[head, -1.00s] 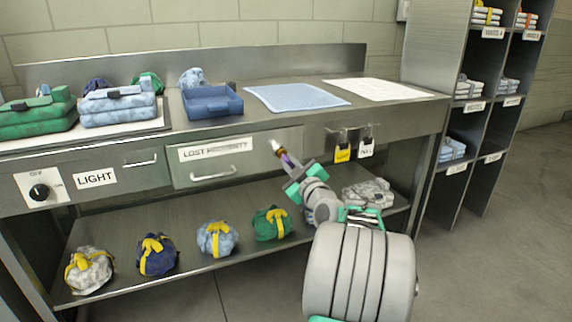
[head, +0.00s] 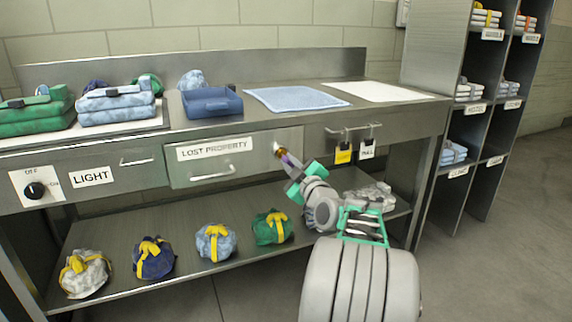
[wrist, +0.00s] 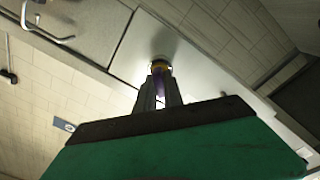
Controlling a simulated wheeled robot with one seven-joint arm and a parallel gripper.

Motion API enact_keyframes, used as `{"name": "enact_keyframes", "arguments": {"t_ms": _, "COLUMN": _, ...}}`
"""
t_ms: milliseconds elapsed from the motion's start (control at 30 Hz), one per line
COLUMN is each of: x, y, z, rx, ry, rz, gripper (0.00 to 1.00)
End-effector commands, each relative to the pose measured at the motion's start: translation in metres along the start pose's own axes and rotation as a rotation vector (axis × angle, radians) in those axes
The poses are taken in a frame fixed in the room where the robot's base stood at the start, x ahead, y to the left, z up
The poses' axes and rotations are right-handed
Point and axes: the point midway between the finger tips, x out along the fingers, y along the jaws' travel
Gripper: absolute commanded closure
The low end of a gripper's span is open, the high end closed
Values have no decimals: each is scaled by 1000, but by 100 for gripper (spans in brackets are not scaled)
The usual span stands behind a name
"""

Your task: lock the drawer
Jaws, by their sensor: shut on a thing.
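The drawer labelled LOST PROPERTY (head: 250,170) sits under the counter. Its front looks flush with the counter frame, and its bar handle is below the label. My gripper (head: 289,163) is in front of the drawer's right part, shut on a purple key-like piece (head: 284,156) with a yellow-brass end. In the wrist view, my gripper (wrist: 158,78) holds the purple piece (wrist: 159,84) between its fingers. Its yellow end meets a round shiny spot on a flat metal face. Whether it is inserted or only touching, I cannot tell.
A LIGHT drawer (head: 140,175) and an OFF/ON knob (head: 35,191) are to the left. Several tied bags (head: 215,243) sit on the lower shelf.

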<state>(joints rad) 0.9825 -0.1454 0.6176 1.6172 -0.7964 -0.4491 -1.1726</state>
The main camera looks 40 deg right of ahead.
Motion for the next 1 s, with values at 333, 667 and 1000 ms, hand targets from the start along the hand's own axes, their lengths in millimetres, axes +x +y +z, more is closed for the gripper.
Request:
{"name": "enact_keyframes", "arguments": {"t_ms": 333, "x": 0, "y": 0, "z": 0, "rx": -213, "ry": 1, "rz": -1, "gripper": 100}}
{"name": "enact_keyframes", "arguments": {"t_ms": 667, "x": 0, "y": 0, "z": -1, "rx": -487, "ry": 1, "rz": -1, "gripper": 100}}
{"name": "enact_keyframes", "arguments": {"t_ms": 1000, "x": 0, "y": 0, "z": 0, "rx": -569, "ry": 1, "rz": -1, "gripper": 100}}
